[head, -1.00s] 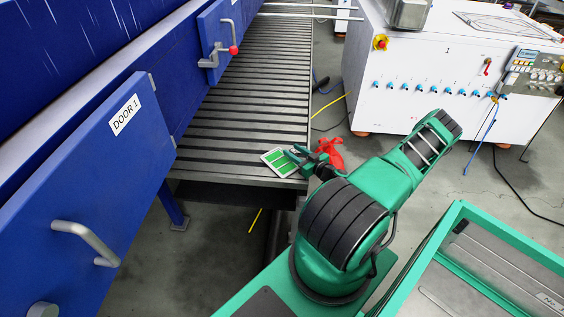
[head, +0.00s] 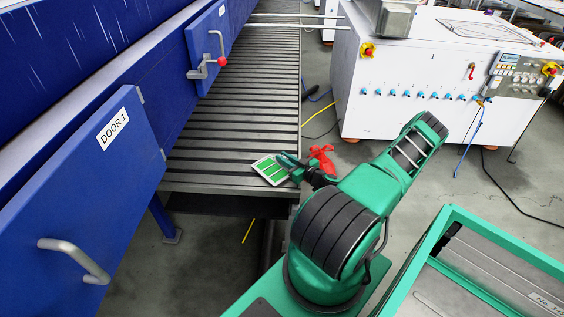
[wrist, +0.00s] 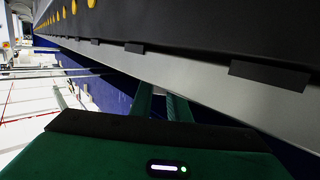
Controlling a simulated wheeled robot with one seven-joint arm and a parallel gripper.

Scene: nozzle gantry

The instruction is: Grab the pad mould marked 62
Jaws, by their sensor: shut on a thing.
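The slatted conveyor (head: 245,95) runs away from me. A blue door marked DOOR 1 (head: 95,185) stands open at left. A white machine (head: 420,110) stands at back right, and a green-framed table (head: 455,225) at front right.

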